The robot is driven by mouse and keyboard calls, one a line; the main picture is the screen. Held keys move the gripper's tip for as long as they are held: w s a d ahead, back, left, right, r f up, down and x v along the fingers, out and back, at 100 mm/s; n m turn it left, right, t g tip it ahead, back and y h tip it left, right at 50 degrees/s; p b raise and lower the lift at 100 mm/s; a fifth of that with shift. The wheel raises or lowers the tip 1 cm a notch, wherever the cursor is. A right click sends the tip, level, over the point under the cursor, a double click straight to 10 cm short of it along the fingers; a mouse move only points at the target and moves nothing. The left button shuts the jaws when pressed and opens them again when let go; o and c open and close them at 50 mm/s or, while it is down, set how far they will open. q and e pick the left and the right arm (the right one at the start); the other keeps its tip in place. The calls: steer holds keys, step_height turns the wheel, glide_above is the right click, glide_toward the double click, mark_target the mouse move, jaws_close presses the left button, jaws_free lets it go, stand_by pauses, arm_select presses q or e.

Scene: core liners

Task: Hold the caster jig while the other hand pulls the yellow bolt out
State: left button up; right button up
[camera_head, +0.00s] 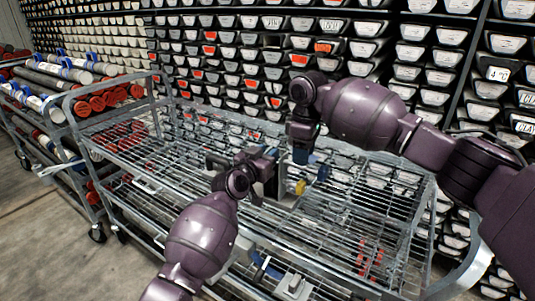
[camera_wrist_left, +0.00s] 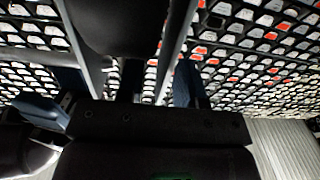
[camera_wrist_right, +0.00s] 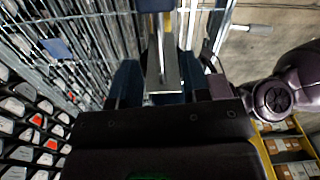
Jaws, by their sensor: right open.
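The caster jig (camera_head: 284,189) is a grey block on the wire deck of the cart, partly hidden by my left gripper. The yellow bolt (camera_head: 300,187) shows at its right side, with a blue round part (camera_head: 322,173) just right of it. My left gripper (camera_head: 264,172) is at the jig's left; its fingers (camera_wrist_left: 128,88) stand wide apart with a dark part between them, and I cannot tell if they touch it. My right gripper (camera_head: 301,156) points down just above the bolt. Its open fingers (camera_wrist_right: 165,85) have a grey metal piece between them; the bolt is not clear there.
The cart (camera_head: 330,232) has raised metal rails around its wire deck. A second cart at left holds red-capped tubes (camera_head: 90,100). Racks of core trays (camera_head: 250,52) fill the back wall. More parts (camera_head: 292,285) lie at the front. The deck right of the jig is mostly clear.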

arm_select(q)
steer(key=shift+w+d, duration=0.1)
steer(key=shift+w, duration=0.05)
jaws_close()
stand_by(2.7)
jaws_free()
steer(key=v, duration=1.2)
